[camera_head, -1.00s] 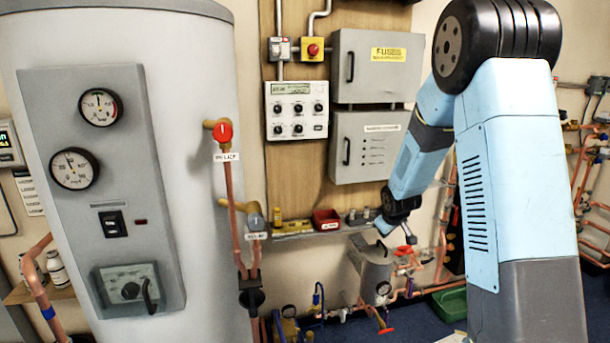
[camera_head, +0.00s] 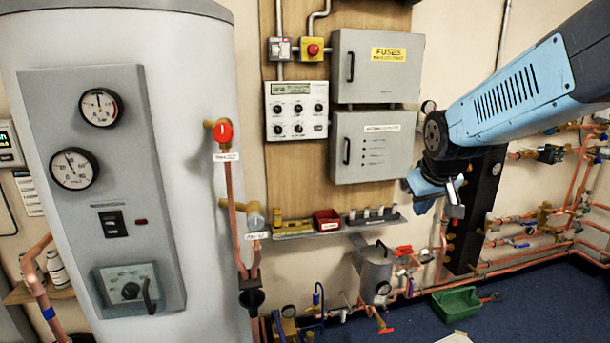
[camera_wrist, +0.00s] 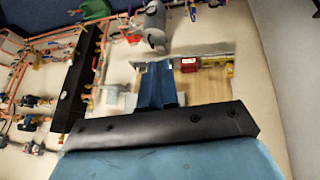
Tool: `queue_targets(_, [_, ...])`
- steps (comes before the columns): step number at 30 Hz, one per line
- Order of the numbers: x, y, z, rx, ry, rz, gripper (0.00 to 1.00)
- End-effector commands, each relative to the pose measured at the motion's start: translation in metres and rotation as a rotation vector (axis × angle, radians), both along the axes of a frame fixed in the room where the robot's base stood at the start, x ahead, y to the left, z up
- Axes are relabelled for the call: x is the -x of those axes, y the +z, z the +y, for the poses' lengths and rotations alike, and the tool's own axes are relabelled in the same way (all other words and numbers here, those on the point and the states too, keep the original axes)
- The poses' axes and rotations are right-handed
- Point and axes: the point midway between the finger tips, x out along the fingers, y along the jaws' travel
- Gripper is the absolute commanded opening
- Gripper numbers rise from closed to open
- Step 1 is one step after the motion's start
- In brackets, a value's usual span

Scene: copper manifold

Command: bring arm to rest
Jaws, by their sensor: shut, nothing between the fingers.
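My blue arm (camera_head: 520,95) reaches in from the right edge of the head view and slopes down to the left. My gripper (camera_head: 455,208) hangs at its end, in front of the wall, right of the grey lower cabinet. It is shut and holds nothing. In the wrist view, the blue and black parts of my gripper (camera_wrist: 157,85) fill the lower middle, and that picture is upside down. Nothing visibly touches the gripper.
A large white tank (camera_head: 200,60) stands at left. A shelf (camera_head: 345,228) carries a red bin (camera_head: 327,220). A grey canister (camera_head: 375,268), copper pipes (camera_head: 590,170) and a black column (camera_head: 488,200) stand near the gripper. A green tray (camera_head: 457,303) lies on the blue floor.

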Motion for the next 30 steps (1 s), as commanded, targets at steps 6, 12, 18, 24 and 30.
queue_targets(6, [0.062, 0.022, 0.005, -0.052, -0.060, 0.005, 0.00])
queue_targets(12, [0.116, 0.031, 0.011, -0.099, -0.109, 0.015, 0.00])
queue_targets(18, [0.156, 0.033, 0.015, -0.133, -0.144, 0.027, 0.00])
queue_targets(24, [0.171, 0.032, 0.016, -0.146, -0.157, 0.033, 0.00])
queue_targets(30, [0.171, 0.032, 0.016, -0.147, -0.158, 0.034, 0.00])
